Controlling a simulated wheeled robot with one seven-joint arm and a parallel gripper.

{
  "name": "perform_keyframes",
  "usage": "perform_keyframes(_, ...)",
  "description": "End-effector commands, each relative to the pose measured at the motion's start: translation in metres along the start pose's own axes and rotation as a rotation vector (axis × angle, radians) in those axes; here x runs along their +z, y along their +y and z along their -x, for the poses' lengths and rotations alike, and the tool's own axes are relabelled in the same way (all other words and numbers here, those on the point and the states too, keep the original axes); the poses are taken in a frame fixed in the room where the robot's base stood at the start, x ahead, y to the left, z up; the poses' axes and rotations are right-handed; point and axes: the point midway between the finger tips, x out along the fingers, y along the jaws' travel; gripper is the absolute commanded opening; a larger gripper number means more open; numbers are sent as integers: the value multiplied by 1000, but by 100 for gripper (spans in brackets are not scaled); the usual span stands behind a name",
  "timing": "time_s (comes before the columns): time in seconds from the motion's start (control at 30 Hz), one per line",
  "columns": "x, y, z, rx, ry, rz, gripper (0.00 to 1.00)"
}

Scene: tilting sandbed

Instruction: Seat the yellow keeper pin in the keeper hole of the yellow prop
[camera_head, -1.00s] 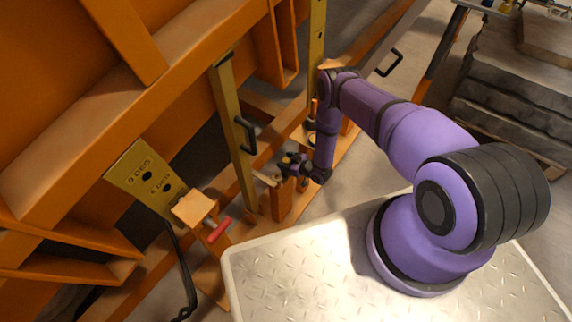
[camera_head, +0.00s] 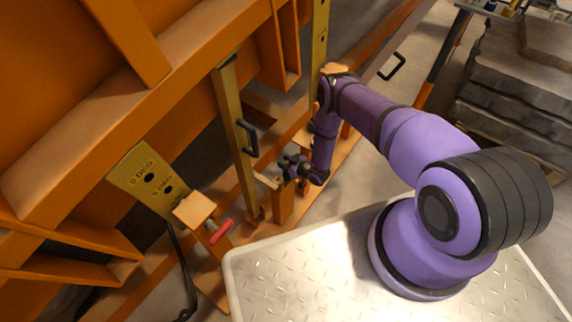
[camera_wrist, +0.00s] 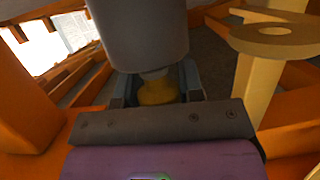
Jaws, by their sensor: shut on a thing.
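The yellow prop (camera_head: 232,125) stands upright against the orange frame, with a black handle on its side. A pale yellow tab (camera_head: 267,181) sticks out low on it. In the wrist view a yellow plate with a round hole (camera_wrist: 272,36) shows at upper right. My gripper (camera_head: 288,167) is just right of the prop, near the tab. In the wrist view my gripper (camera_wrist: 158,92) is shut on the yellow keeper pin (camera_wrist: 157,91), of which only a rounded part shows. A wide grey cylinder above it hides the rest. The pin appears apart from the holed plate.
An orange post (camera_head: 283,204) stands right below my gripper. A yellow plate with degree marks (camera_head: 147,180) and a red-handled part (camera_head: 221,231) are at left. A second yellow prop (camera_head: 319,45) stands behind. Orange beams crowd the space.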

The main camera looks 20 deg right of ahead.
Motion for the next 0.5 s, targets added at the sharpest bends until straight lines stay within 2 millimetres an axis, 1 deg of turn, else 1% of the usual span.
perform_keyframes(0.17,-9,0,2,0,1,-1,10)
perform_keyframes(0.5,-47,1,14,1,0,0,10)
